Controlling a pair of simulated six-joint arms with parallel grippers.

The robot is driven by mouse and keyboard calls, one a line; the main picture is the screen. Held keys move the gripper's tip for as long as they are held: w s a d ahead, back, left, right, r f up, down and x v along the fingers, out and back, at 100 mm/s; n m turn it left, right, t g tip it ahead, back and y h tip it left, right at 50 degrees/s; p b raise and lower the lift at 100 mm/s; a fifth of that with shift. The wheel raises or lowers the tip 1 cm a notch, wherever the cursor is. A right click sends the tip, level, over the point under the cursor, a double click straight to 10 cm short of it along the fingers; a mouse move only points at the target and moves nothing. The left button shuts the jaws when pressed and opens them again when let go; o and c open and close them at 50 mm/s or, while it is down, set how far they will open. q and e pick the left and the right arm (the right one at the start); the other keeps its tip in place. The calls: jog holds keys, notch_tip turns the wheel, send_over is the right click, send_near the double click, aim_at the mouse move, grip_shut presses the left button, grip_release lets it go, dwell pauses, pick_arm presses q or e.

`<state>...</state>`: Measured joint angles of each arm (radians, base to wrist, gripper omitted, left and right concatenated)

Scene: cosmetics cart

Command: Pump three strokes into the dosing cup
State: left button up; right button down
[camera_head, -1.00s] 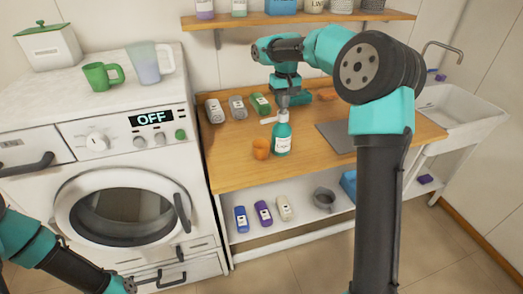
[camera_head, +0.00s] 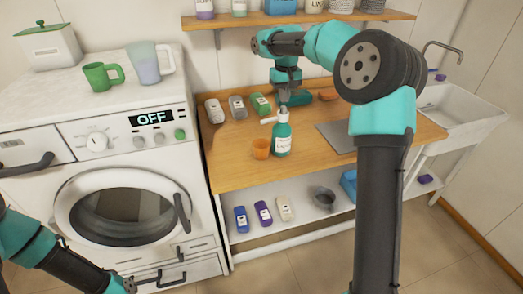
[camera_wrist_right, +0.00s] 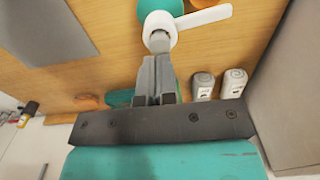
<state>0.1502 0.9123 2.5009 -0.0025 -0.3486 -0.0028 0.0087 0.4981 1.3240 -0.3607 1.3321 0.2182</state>
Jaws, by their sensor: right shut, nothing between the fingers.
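A teal pump bottle (camera_head: 282,142) with a white label stands upright on the wooden counter. Its white pump head and nozzle (camera_head: 270,121) point left, over the side of the orange dosing cup (camera_head: 261,148). The cup stands just left of the bottle; its inside is too small to read. My right gripper (camera_head: 284,100) is shut and empty, pointing down just above the pump head. In the right wrist view the closed fingertips (camera_wrist_right: 158,62) are beside the white pump head (camera_wrist_right: 158,41); a small gap or contact cannot be told. My left gripper is out of frame; only its arm shows.
Several small bottles (camera_head: 238,107) stand behind on the left of the counter. A grey board (camera_head: 335,136) lies to the right, and an orange item (camera_head: 328,95) lies behind. The washing machine (camera_head: 130,200) stands left, the sink (camera_head: 460,110) right.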

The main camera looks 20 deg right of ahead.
aim_at(283, 107)
jog(key=shift+f, duration=1.8)
jog(key=shift+r, duration=1.8)
jog(key=shift+r, duration=3)
